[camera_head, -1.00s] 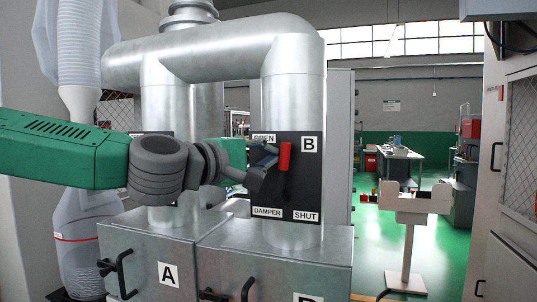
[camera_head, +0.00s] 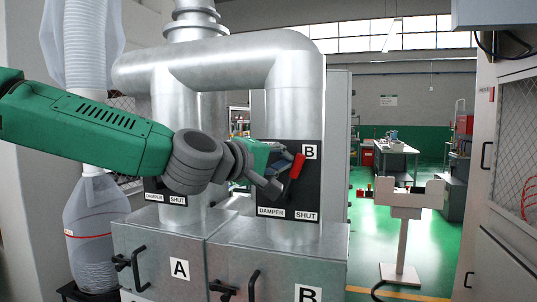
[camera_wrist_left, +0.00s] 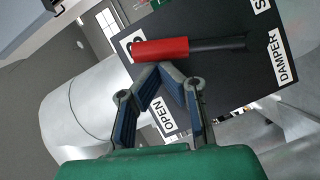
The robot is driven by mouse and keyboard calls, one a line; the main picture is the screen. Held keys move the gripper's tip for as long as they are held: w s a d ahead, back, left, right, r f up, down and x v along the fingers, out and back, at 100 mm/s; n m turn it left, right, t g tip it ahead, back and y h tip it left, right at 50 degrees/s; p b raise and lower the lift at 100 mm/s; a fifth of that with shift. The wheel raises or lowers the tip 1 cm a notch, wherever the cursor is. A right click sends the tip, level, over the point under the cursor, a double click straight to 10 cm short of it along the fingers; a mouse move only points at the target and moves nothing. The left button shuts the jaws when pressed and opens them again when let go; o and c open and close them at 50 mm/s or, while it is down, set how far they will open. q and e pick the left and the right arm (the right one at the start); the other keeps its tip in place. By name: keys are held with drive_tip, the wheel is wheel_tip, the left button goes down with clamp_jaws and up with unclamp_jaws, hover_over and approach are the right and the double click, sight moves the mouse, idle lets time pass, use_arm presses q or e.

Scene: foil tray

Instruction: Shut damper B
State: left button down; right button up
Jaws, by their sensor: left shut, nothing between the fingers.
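Damper B's black plate (camera_head: 312,190) is on the right metal duct, marked B at top, DAMPER and SHUT along the bottom; its OPEN label is hidden in the head view but shows in the left wrist view (camera_wrist_left: 168,118). Its lever has a red grip (camera_head: 298,166), now leaning with its top to the right. My left gripper (camera_head: 279,172) is shut and empty at the lever's left side. In the left wrist view its closed fingertips (camera_wrist_left: 163,70) lie beside the red grip (camera_wrist_left: 160,50), seemingly against it, not around it. The right gripper is out of view.
Damper A's plate (camera_head: 152,190) on the left duct is mostly hidden behind my left arm. Metal boxes with doors A (camera_head: 180,269) and B (camera_head: 307,294) and black handles stand below. A pale stand (camera_head: 407,214) is at the right, with open green floor around it.

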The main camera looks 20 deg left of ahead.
use_arm(q)
drive_tip(key=shift+w+d+f+m+g+p, duration=0.2)
drive_tip(key=shift+d+f+m+g+p, duration=0.15)
drive_tip(key=shift+d+m+p, duration=0.2)
drive_tip(key=shift+d+f, duration=0.2)
drive_tip(key=shift+f, duration=0.05)
drive_tip(key=d, duration=0.1)
drive_tip(key=d+f, duration=0.1)
drive_tip(key=d, duration=0.3)
drive_tip(key=shift+s+f, duration=0.25)
drive_tip(key=shift+w+d+f+m+y, duration=0.1)
drive_tip(key=shift+d+f+m+y, duration=0.15)
drive_tip(key=shift+m+y, duration=0.1)
drive_tip(key=shift+f+m, duration=0.3)
drive_tip(key=shift+d+f+b, duration=0.1)
drive_tip(key=shift+f+b, duration=0.3)
drive_tip(key=shift+f, duration=0.6)
drive_tip(key=shift+d+f+b, duration=0.5)
drive_tip(key=shift+d+b, duration=0.05)
drive_tip(key=shift+d, duration=0.05)
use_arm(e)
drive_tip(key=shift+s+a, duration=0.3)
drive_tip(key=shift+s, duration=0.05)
